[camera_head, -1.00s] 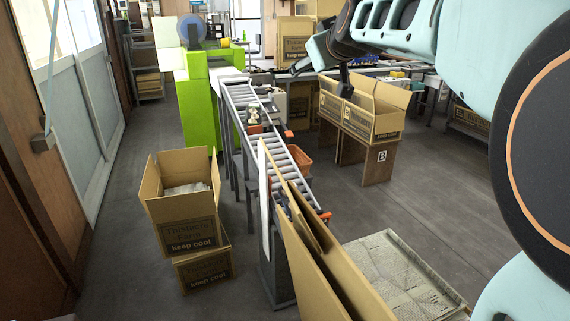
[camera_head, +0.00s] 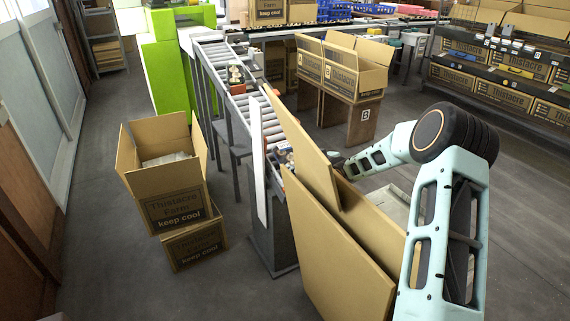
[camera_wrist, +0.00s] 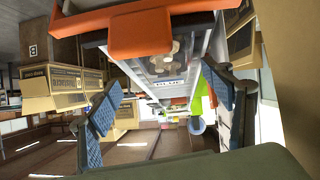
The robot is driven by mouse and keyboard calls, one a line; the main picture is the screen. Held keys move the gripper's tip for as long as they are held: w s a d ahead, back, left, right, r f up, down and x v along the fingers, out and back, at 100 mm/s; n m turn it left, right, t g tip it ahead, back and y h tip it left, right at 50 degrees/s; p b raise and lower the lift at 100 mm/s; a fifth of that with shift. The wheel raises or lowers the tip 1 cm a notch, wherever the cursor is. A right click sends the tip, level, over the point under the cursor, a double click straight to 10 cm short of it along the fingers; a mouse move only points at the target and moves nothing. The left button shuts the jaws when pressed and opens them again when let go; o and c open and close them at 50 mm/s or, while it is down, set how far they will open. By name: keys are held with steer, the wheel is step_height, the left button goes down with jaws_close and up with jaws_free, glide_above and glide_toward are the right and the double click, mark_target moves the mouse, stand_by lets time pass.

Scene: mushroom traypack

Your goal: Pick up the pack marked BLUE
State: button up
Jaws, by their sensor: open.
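In the wrist view, a clear pack of pale mushrooms (camera_wrist: 163,62) sits between the side rails of the roller conveyor, near its orange-tipped end. Its label (camera_wrist: 168,82) is small and seems to read BLUE. My gripper (camera_wrist: 168,112) is open and empty, its two blue-padded fingers wide apart. The pack shows in the gap between them, beyond the fingertips and not touched. In the head view, my gripper (camera_head: 336,159) is mostly hidden behind a cardboard flap at the conveyor's near end. A pack (camera_head: 236,75) also stands farther up the conveyor (camera_head: 262,118).
A tall open carton's flaps (camera_head: 325,235) stand close beside my arm and the conveyor end. Another open carton (camera_head: 170,205) is stacked at left. Cartons (camera_head: 357,75) stand on a wooden stand (camera_head: 362,122) behind. Floor between is clear.

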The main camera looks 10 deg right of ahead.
mark_target(291, 161)
steer(key=shift+a+f+m+y, duration=0.15)
steer(key=shift+f+y, duration=0.1)
steer(key=shift+f, duration=0.25)
steer(key=shift+a+f+m+y, duration=0.15)
steer(key=shift+f+y, duration=0.1)
steer(key=shift+f, duration=0.2)
steer(key=shift+w+a+f+t+b, duration=0.1)
steer(key=shift+w+f+t+b, duration=0.1)
steer(key=shift+t+b, duration=0.15)
steer(key=shift+b+x, duration=1.15)
steer(key=shift+x, duration=2.4)
steer(key=shift+r, duration=0.2)
steer(key=c, duration=0.9)
